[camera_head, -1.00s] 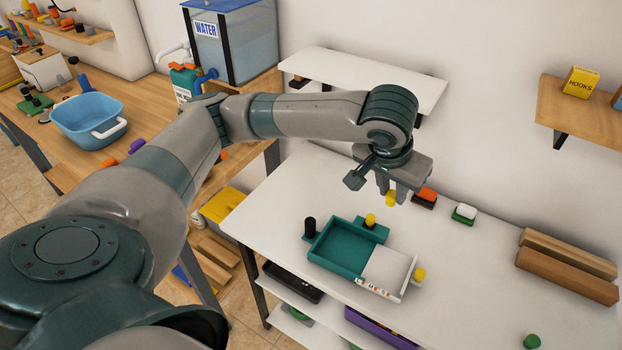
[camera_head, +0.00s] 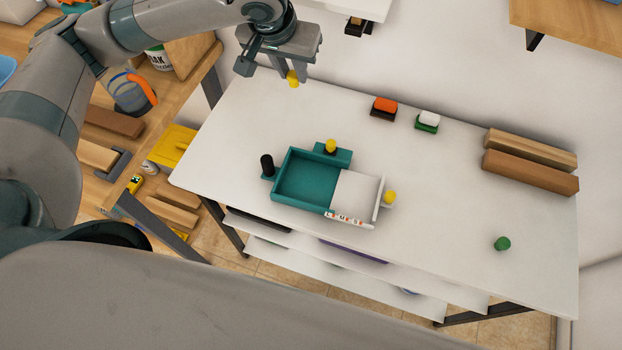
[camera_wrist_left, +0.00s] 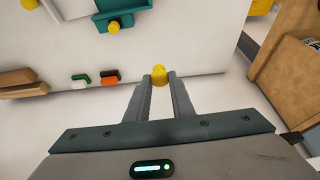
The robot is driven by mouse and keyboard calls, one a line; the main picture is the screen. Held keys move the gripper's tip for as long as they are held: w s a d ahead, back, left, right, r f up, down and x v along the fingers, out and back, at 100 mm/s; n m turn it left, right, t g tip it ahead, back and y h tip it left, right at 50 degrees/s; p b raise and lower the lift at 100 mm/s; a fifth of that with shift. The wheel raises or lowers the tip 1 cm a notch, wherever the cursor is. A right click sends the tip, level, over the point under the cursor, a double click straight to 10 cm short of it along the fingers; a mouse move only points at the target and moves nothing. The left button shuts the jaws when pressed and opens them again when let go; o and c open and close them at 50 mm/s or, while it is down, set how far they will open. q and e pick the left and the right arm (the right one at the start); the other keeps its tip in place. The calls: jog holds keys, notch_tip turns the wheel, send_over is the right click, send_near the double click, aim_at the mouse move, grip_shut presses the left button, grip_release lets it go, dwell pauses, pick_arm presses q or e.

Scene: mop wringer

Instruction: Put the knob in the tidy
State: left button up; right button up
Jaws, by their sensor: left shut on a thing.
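My left gripper (camera_head: 291,75) is shut on a yellow knob (camera_head: 293,79), held at its fingertips near the back left edge of the white table. The knob (camera_wrist_left: 158,73) also shows between the fingertips in the left wrist view. A teal open tray (camera_head: 280,181) with a white section (camera_head: 355,195) stands mid-table and looks like the tidy. Small lettered pieces line its front. Other yellow knobs sit at its back (camera_head: 331,146) and right side (camera_head: 389,197); a black knob (camera_head: 267,164) is at its left. The held knob is apart from the tray. My right gripper is out of view.
Orange (camera_head: 384,106) and white (camera_head: 428,120) topped brushes lie behind the tray to the right. The table between is clear.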

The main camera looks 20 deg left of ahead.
pick_arm(q)
jog(key=shift+s+d+f+m, duration=0.1)
jog(key=shift+d+f+m, duration=0.1)
jog(key=shift+d+m, duration=0.1)
jog(key=s+d+f+m+g+h+p, duration=0.1)
jog(key=s+d+f+m+g+h, duration=0.1)
jog(key=s+d+m, duration=0.4)
jog(key=s+d+f+m+g+h+p, duration=0.1)
jog(key=s+d+m, duration=0.5)
jog(key=d+m, duration=0.6)
notch_tip(320, 180, down, 4)
jog(key=shift+s+d+r+m+g+h, duration=0.2)
jog(key=shift+s+m+g+h, duration=0.25)
jog(key=shift+g+h, duration=0.5)
jog(key=shift+a, duration=0.1)
jog(key=shift+y, duration=0.25)
jog(key=a+f+p, duration=0.1)
jog(key=a+f, duration=0.1)
jog(key=a, duration=0.1)
jog(key=w+a+f+p, duration=0.1)
jog(key=a+f, duration=0.1)
jog(key=a, duration=0.2)
jog(key=w+a+f+p, duration=0.1)
jog(key=a+f+p, duration=0.1)
jog(key=a+f, duration=0.1)
jog(key=shift+a, duration=0.75)
